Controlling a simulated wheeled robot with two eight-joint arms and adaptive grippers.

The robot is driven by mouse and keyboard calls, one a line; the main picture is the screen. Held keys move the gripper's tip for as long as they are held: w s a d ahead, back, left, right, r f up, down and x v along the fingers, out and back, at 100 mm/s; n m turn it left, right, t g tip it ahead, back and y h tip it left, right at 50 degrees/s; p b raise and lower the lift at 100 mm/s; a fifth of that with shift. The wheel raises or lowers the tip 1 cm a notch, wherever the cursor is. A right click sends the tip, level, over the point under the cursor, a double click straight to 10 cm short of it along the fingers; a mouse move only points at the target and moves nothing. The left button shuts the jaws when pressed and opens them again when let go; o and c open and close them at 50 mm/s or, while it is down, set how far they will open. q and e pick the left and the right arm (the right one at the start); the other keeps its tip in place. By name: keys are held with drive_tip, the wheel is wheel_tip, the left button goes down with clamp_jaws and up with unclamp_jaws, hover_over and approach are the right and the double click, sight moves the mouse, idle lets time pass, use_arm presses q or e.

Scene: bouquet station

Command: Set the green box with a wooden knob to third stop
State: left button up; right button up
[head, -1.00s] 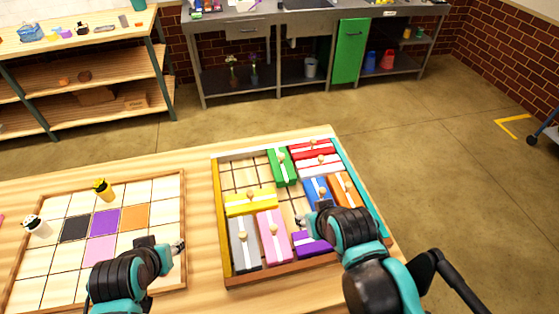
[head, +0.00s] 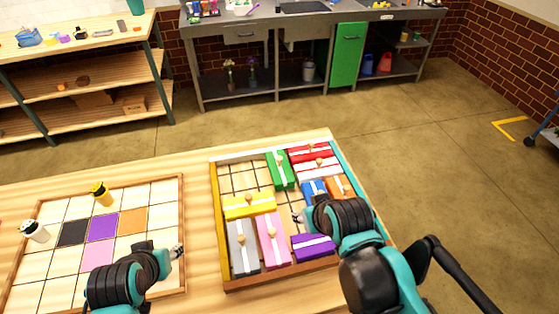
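The green box (head: 280,172) has a white stripe and a wooden knob (head: 281,157). It lies lengthwise near the far edge of the sliding-box tray (head: 222,250), with red boxes to its right. My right gripper (head: 297,217) is over the tray's middle, nearer to me than the green box and apart from it. It is beside the blue box (head: 314,187); its finger opening is too small to tell. My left gripper (head: 179,251) is over the right edge of the grid board, far from the green box; its opening is also unclear.
The tray also holds yellow (head: 250,205), grey (head: 243,247), pink (head: 272,239), purple (head: 313,247), red (head: 308,152) and orange (head: 338,187) boxes. Bare tray cells lie left of and below the green box. The grid board (head: 183,200) holds two small figures.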

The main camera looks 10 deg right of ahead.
drive_tip(key=w+r+n+g+b, duration=0.1)
drive_tip(key=w+r+n, duration=0.15)
drive_tip(key=w, duration=1.05)
drive_tip(key=n+g+y+b, duration=0.2)
approach(280, 158)
drive_tip(key=f, duration=0.1)
use_arm(q)
wheel_tip(280, 158, down, 5)
drive_tip(key=shift+f+b, duration=0.2)
drive_tip(key=shift+b, duration=0.9)
use_arm(e)
drive_tip(key=x, duration=0.8)
drive_tip(key=shift+w+a+r, duration=0.1)
drive_tip(key=shift+a+r, duration=0.05)
drive_tip(key=shift+a, duration=0.05)
clamp_jaws()
